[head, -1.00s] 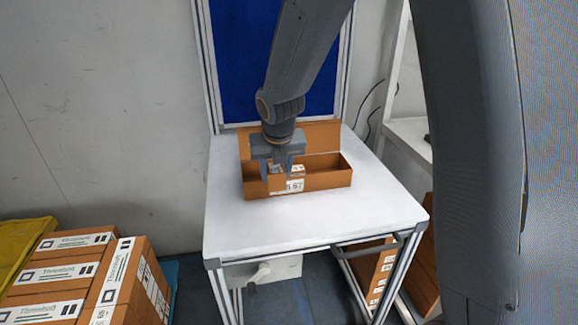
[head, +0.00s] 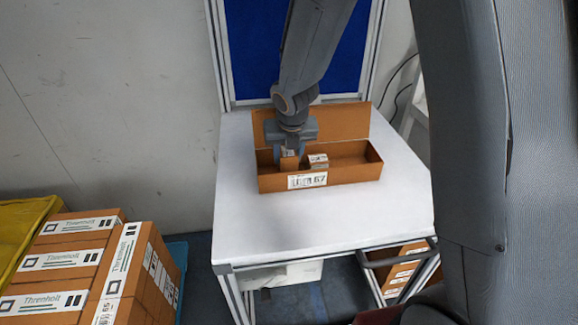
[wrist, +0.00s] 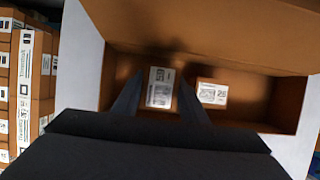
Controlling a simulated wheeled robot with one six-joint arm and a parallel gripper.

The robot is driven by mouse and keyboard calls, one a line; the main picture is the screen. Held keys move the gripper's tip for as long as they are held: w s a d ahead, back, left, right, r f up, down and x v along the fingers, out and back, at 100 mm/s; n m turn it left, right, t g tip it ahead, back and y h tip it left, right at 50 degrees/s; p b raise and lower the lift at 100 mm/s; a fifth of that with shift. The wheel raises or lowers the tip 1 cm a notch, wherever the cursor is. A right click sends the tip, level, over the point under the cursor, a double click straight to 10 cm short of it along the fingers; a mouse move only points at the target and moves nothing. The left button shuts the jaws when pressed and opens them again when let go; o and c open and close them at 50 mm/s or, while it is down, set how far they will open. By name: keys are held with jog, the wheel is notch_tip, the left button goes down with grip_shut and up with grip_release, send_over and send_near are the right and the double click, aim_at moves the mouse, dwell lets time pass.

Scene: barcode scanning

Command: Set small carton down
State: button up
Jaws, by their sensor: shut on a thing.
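My gripper (head: 290,152) is shut on a small brown carton (head: 289,161) with a white label on top. It holds this carton upright over the left part of a long open brown box (head: 340,174). The carton's lower part is hidden by the box's front wall, so I cannot tell whether it touches the bottom. In the wrist view the held carton (wrist: 159,88) sits between my two fingers. A second small carton (head: 318,161) stands inside the box just right of it. It also shows in the wrist view (wrist: 212,93), apart from my right finger.
The box stands on a white table (head: 320,220), its lid (head: 345,122) raised at the back. The front of the table is clear. The box's right end is empty. Large labelled cartons (head: 65,260) are stacked at the lower left. A blue panel (head: 258,50) rises behind the table.

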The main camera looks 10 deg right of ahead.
aim_at(287, 165)
jog(key=shift+f+b, duration=0.95)
jog(key=shift+f, duration=0.8)
jog(key=shift+f, duration=0.1)
jog(key=o, duration=1.1)
jog(key=shift+o, duration=0.2)
jog(key=p+v, duration=0.3)
jog(key=v, duration=0.9)
jog(key=s+d+m, duration=0.3)
jog(key=s+m, duration=0.2)
jog(key=m, duration=0.7)
jog(key=s+d+m+g, duration=0.1)
jog(key=s+d+m, duration=0.2)
jog(key=m, duration=0.9)
jog(key=s+d+f+m+g, duration=0.1)
jog(key=s+d+m, duration=0.2)
jog(key=s+m, duration=0.4)
jog(key=m, duration=0.5)
jog(key=shift+s, duration=0.25)
